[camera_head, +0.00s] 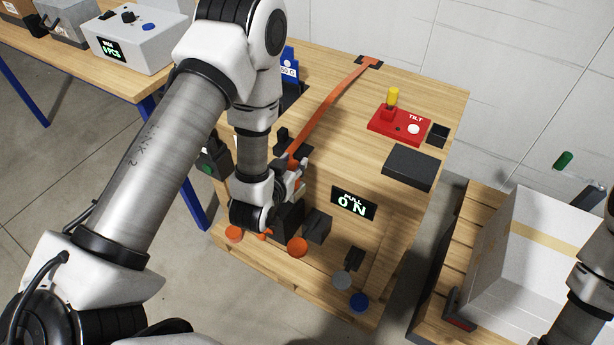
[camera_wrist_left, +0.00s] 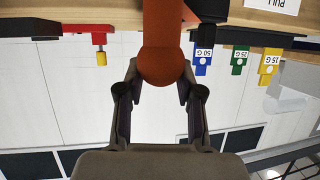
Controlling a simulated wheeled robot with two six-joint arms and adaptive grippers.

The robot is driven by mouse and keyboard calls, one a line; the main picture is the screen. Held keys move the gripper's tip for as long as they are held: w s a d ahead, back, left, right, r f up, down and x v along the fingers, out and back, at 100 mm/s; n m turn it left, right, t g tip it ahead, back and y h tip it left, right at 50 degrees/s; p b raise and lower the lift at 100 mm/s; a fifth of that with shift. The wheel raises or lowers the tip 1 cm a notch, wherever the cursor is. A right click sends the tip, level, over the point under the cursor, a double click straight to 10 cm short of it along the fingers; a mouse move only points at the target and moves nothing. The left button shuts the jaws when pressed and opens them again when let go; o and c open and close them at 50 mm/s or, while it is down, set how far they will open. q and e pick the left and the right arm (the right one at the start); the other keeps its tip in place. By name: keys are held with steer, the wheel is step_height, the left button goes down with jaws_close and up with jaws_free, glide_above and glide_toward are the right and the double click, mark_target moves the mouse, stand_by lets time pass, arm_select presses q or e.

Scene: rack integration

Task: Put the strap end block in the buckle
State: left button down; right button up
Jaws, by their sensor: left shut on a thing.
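The orange strap (camera_head: 325,112) runs from a black anchor plate (camera_head: 369,62) at the table's back, across the top to the front edge. Its rounded orange end block (camera_wrist_left: 163,65) sits between the fingers of my left gripper (camera_wrist_left: 160,88) in the left wrist view. My left gripper (camera_head: 291,182) is shut on it just off the table's front edge. A black fitting (camera_head: 290,144) at that edge stands beside the strap; I cannot tell whether it is the buckle. The gripper and wrist partly hide this area. My right gripper is out of view.
A PULL display reading 0 N (camera_head: 353,203) is on the front. A red TILT box (camera_head: 400,125) and black pad (camera_head: 411,167) lie on top. Orange discs (camera_head: 297,247) and black blocks (camera_head: 317,227) are below. A white carton (camera_head: 525,245) stands right.

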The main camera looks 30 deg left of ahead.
arm_select(q)
steer(key=a+f+n+y+b, duration=0.1)
steer(key=a+f+y+b, duration=0.1)
steer(key=a+f+b, duration=0.2)
steer(key=shift+w+a+n, duration=0.2)
steer(key=shift+a+n, duration=0.1)
steer(key=shift+a, duration=0.7)
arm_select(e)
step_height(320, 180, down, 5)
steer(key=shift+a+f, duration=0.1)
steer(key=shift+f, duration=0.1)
arm_select(q)
steer(key=shift+f, duration=0.1)
step_height(320, 180, down, 8)
steer(key=b, duration=0.6)
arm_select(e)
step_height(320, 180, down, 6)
arm_select(q)
steer(key=shift+f, duration=0.3)
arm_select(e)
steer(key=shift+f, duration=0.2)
arm_select(q)
steer(key=c, duration=0.7)
jaws_free()
